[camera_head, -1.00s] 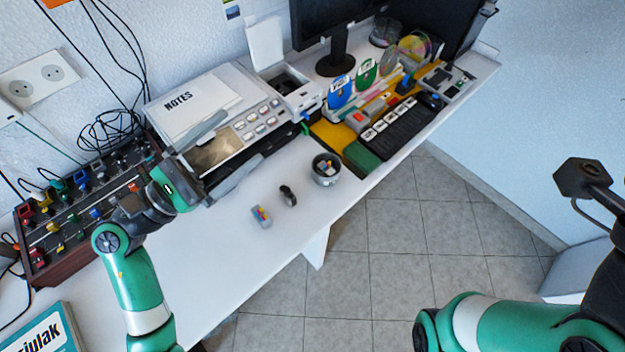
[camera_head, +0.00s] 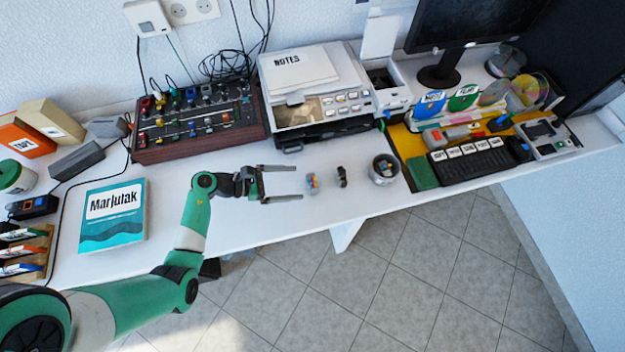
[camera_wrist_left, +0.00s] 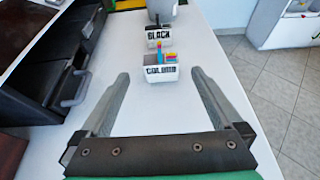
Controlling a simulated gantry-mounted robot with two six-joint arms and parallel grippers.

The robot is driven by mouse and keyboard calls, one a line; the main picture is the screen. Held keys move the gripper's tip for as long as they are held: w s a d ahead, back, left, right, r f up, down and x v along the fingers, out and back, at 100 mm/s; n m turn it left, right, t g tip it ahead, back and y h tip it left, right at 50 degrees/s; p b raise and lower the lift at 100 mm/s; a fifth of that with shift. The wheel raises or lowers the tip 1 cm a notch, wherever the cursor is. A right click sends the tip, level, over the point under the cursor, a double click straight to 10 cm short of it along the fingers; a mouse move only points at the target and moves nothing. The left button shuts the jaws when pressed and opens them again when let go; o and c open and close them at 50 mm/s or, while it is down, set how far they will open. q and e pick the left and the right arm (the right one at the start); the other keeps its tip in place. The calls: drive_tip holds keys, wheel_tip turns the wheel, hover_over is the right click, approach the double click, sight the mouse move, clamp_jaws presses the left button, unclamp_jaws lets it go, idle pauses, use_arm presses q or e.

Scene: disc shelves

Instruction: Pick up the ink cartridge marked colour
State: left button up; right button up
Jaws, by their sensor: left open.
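The ink cartridge marked colour (camera_head: 313,183) stands on the white table, a small grey block with coloured patches on top. In the left wrist view its "COLOUR" label (camera_wrist_left: 161,72) faces me. My left gripper (camera_head: 298,183) is open and empty, pointing right. Its fingertips are just short of the cartridge, one to each side of its line; in the left wrist view the fingers (camera_wrist_left: 160,76) frame it. A dark cartridge (camera_head: 342,177) stands just beyond, labelled "BLACK" in the left wrist view (camera_wrist_left: 158,37). My right gripper is out of view.
A grey cup (camera_head: 384,170) stands beyond the black cartridge. The printer (camera_head: 318,95) is behind, with the mixer (camera_head: 197,122) to its left. The table's front edge is near. The tabletop around the cartridges is clear.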

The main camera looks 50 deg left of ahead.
sight(314, 180)
use_arm(q)
drive_tip(key=b+x, duration=0.1)
drive_tip(key=x, duration=0.2)
drive_tip(key=shift+w+d+f, duration=0.15)
drive_tip(key=shift+w+f, duration=0.05)
drive_tip(key=shift+w+d, duration=0.2)
drive_tip(key=shift+w, duration=0.2)
drive_tip(key=b+x, duration=0.2)
drive_tip(key=x, duration=0.2)
drive_tip(key=shift+d+f, duration=0.15)
drive_tip(key=shift+f, duration=0.05)
drive_tip(key=shift+w+d, duration=0.2)
drive_tip(key=shift+w, duration=0.2)
drive_tip(key=c, duration=1.4)
drive_tip(key=shift+r, duration=0.6)
wheel_tip(314, 180, up, 3)
drive_tip(key=p, duration=0.2)
drive_tip(key=shift+s+p, duration=0.1)
drive_tip(key=shift+p, duration=0.25)
drive_tip(key=s+d+r+p, duration=0.7)
drive_tip(key=s+d+r, duration=0.1)
drive_tip(key=s, duration=0.3)
drive_tip(key=shift+s+r+p, duration=0.2)
drive_tip(key=shift+r+p, duration=0.15)
drive_tip(key=shift+r, duration=0.1)
